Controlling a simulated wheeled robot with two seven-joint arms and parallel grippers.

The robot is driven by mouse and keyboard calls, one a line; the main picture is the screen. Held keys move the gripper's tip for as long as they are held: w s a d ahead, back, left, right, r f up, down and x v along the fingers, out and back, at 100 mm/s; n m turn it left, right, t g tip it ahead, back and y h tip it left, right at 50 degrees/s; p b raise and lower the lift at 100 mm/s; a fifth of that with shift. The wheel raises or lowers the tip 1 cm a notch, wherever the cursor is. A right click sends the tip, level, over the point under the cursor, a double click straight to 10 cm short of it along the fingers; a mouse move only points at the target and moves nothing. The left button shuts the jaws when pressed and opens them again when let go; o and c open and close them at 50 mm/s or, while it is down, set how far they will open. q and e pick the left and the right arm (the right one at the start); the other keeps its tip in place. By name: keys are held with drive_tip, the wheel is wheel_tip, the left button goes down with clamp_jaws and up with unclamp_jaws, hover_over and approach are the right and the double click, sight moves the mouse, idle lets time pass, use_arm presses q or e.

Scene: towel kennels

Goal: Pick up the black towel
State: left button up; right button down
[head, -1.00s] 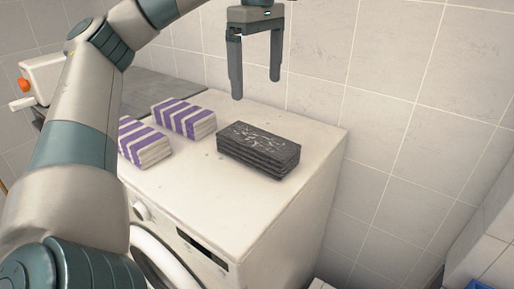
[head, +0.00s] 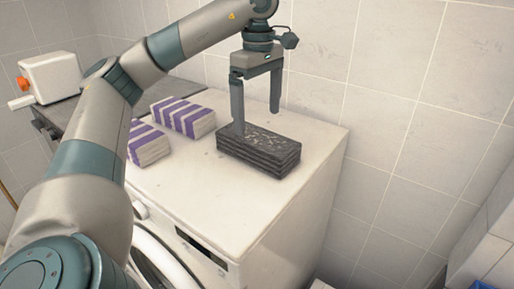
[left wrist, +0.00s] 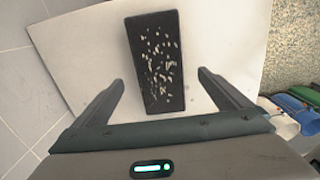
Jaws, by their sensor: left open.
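The black towel (head: 262,155) is a folded dark stack with pale flecks on top. It lies on the white washing machine (head: 215,215), near the machine's right side. My left gripper (head: 257,122) points down over the towel's far edge, open and empty. One fingertip overlaps the towel's far left corner in the head view; I cannot tell if it touches. In the left wrist view the towel (left wrist: 155,55) lies between the two spread fingers (left wrist: 160,78), with gaps on both sides. My right gripper is not in view.
Two purple-and-white striped towels (head: 183,116) (head: 148,146) lie left of the black one. A white device with an orange knob (head: 48,78) stands on a dark counter at the far left. Tiled walls rise behind and right. The machine's top front is clear.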

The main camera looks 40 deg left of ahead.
sight(257, 136)
use_arm(q)
drive_tip(key=shift+f, duration=1.5)
drive_tip(key=shift+f, duration=0.1)
drive_tip(key=shift+a+f, duration=0.15)
drive_tip(key=shift+f, duration=0.6)
drive_tip(key=shift+a+f+p, duration=0.1)
drive_tip(key=shift+f+p, duration=0.6)
drive_tip(key=shift+f, duration=1.05)
drive_tip(key=c, duration=1.3)
